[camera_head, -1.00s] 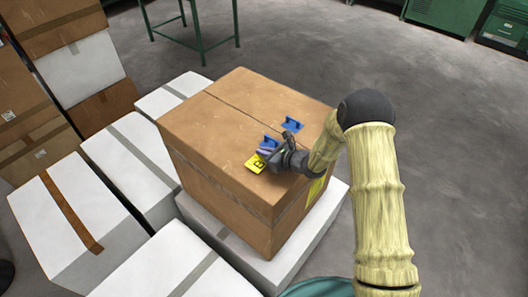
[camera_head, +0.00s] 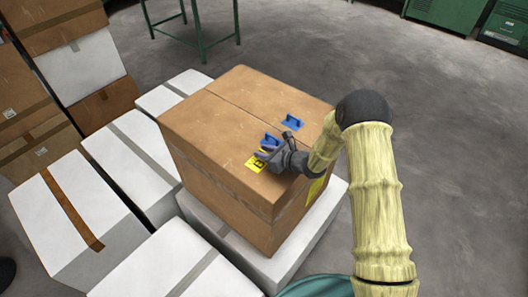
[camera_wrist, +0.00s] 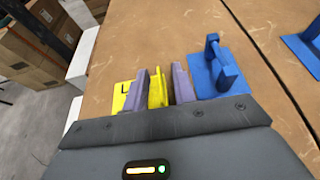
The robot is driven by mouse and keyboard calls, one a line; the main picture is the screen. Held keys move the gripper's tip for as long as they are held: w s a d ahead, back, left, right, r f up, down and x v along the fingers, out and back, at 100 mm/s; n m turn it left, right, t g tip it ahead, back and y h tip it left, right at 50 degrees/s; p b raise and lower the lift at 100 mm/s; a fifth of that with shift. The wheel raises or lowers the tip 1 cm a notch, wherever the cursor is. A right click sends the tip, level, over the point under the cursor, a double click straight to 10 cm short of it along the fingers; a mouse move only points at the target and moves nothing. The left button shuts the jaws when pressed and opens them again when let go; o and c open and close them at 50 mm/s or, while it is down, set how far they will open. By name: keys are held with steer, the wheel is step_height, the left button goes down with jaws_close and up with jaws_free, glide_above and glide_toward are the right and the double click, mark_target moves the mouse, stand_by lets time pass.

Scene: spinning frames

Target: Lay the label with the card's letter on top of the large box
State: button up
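The large brown box (camera_head: 215,125) stands on a white box. On its top, near the front edge, lies a yellow label (camera_head: 254,164) with a dark letter, partly covered by my gripper. In the wrist view the yellow label (camera_wrist: 121,98) has an upright yellow handle between my gripper's two purple fingers (camera_wrist: 160,86). The fingers look open, with narrow gaps beside the handle. Two blue labels with handles lie on the box top, a nearer one (camera_head: 271,141) and a farther one (camera_head: 292,122). A yellow card (camera_head: 317,188) on the box's side is mostly hidden by my arm; its letter is unreadable.
White boxes (camera_head: 62,222) crowd the left and front. Brown and white boxes (camera_head: 75,65) are stacked at the far left. A green table frame (camera_head: 200,35) stands behind. The left and back parts of the box top are clear.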

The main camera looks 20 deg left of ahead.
steer(key=b+v, duration=0.3)
steer(key=v, duration=0.9)
steer(key=shift+r+b, duration=0.2)
steer(key=shift+b, duration=0.1)
steer(key=s+d+r+n+g+h, duration=0.2)
steer(key=s+d+n+g+h, duration=0.15)
steer(key=s+n, duration=0.3)
steer(key=s+d+r+n+g+h, duration=0.2)
steer(key=s+d+n+g, duration=0.1)
steer(key=s+d+n, duration=0.3)
steer(key=s+d+r+n+t+h, duration=0.2)
steer(key=d+n+h, duration=0.1)
steer(key=d+n, duration=0.2)
steer(key=s+d+r+n+t+h, duration=0.1)
steer(key=s+d+r+n+h, duration=0.2)
steer(key=d, duration=0.6)
steer(key=shift+s+d+n+t+h, duration=0.15)
steer(key=shift+n+t+h, duration=0.3)
steer(key=shift+n, duration=0.6)
